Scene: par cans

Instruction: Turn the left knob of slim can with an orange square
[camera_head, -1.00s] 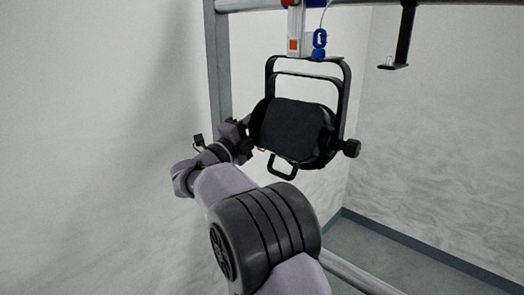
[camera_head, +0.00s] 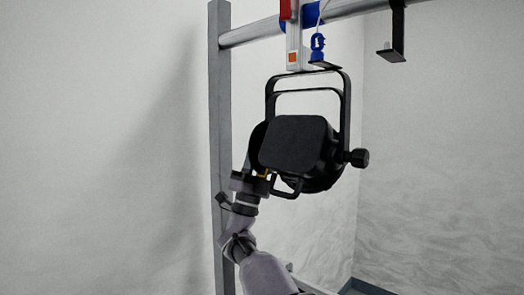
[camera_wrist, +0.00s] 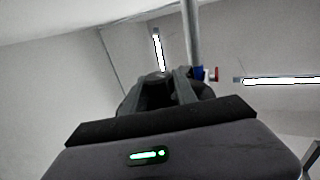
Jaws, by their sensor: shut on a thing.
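The slim black can (camera_head: 293,143) hangs in its yoke (camera_head: 347,100) from a clamp with an orange square (camera_head: 292,57). Its right knob (camera_head: 357,158) sticks out freely. My gripper (camera_head: 253,179) comes from below at the can's left side, where the left knob is hidden behind it and the arm. In the wrist view my gripper (camera_wrist: 166,88) has its two fingers around a dark part, which fits the left knob; the knob's outline is not clear. The can's dark body (camera_wrist: 128,104) shows behind the fingers.
A grey post (camera_head: 219,120) stands left of the can and close to my arm. A horizontal pipe (camera_head: 250,31) carries the clamp and a black hook (camera_head: 397,40). Room is free to the right.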

